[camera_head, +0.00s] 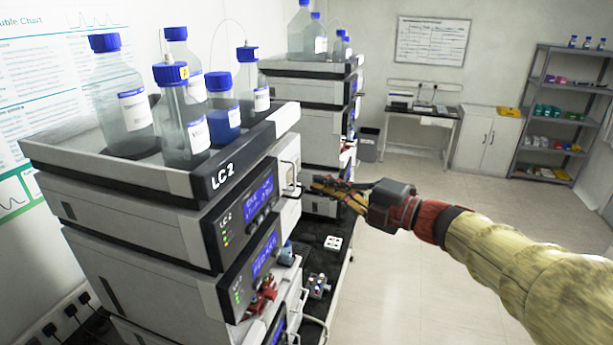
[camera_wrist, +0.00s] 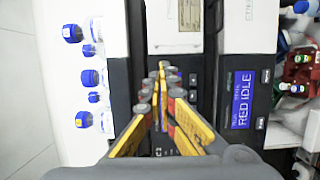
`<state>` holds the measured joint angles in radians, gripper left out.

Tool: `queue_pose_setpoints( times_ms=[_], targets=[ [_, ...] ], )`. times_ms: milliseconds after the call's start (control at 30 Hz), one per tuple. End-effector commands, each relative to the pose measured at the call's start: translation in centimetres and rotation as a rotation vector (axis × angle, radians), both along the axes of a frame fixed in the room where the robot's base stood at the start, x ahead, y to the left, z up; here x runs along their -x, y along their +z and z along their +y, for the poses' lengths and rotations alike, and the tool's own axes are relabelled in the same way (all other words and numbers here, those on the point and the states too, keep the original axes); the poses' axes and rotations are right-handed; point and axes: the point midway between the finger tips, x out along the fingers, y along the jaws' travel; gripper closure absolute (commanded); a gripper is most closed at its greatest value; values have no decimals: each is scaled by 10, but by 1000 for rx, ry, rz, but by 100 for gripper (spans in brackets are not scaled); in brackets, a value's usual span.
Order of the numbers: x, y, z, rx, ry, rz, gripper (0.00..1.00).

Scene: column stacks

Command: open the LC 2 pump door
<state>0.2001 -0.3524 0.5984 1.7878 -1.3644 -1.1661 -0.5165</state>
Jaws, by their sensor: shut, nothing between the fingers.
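The LC 2 stack (camera_head: 138,222) stands at the left in the head view, its name on the front of the top tray. A pale front panel with a thin handle (camera_head: 293,172), likely the pump door, sits right of the upper module's blue display (camera_head: 261,194). It looks closed, but its edges are unclear. My gripper (camera_head: 316,184) is shut and empty, just in front of this panel. In the wrist view my fingertips (camera_wrist: 163,66) lie close together over the dark front, below the pale panel (camera_wrist: 174,38). Whether they touch anything cannot be told.
Several blue-capped bottles (camera_head: 123,95) stand in the LC 2 tray (camera_head: 168,181). A lower module with red fittings (camera_head: 263,297) is below. A second stack (camera_head: 310,118) stands behind on the same dark bench. The floor (camera_head: 400,265) at the right is clear.

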Motion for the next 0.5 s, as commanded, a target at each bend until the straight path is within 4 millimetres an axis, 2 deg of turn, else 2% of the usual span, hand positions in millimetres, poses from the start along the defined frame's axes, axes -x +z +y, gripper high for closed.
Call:
queue_pose_setpoints(
  times_ms=[500],
  targets=[
    [-49,1,64,-1,0,3,100]
  ],
)
